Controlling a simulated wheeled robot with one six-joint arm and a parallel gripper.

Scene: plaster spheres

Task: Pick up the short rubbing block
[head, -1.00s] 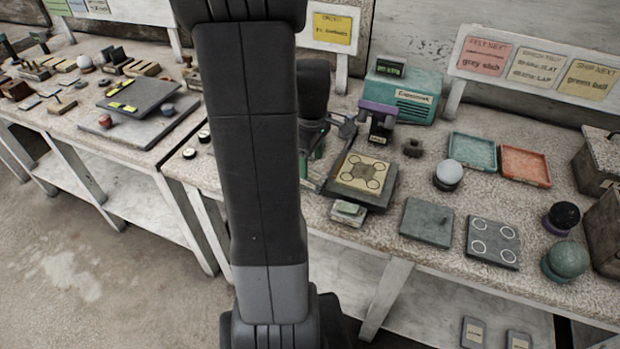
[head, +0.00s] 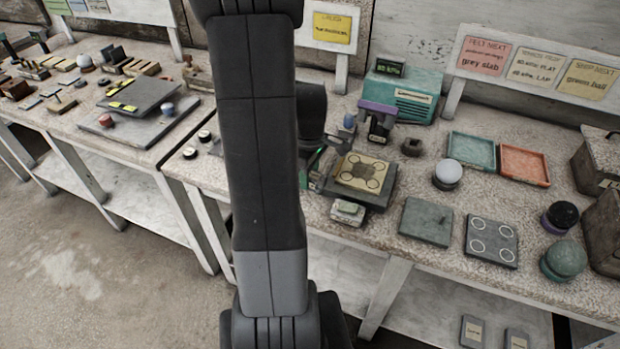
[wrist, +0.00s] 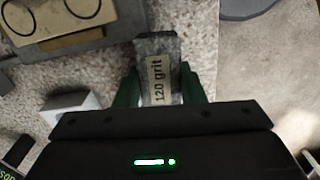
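A grey block (wrist: 158,48) with a pale "120 grit" label is between the two green fingers of my gripper (wrist: 160,80) in the wrist view. One finger is close along each side of the block, with little or no gap. I cannot tell whether the fingers press on it, or whether it is clear of the table. In the head view my arm hides the block and most of the gripper; only a bit of green shows beside the arm.
A dark base with a tan circle-marked plate (head: 362,172) is right of my arm, and also at the wrist view's upper left (wrist: 60,14). A blurred white block (wrist: 72,108) is left of the fingers. Floor shows beyond the table edge at right in the wrist view.

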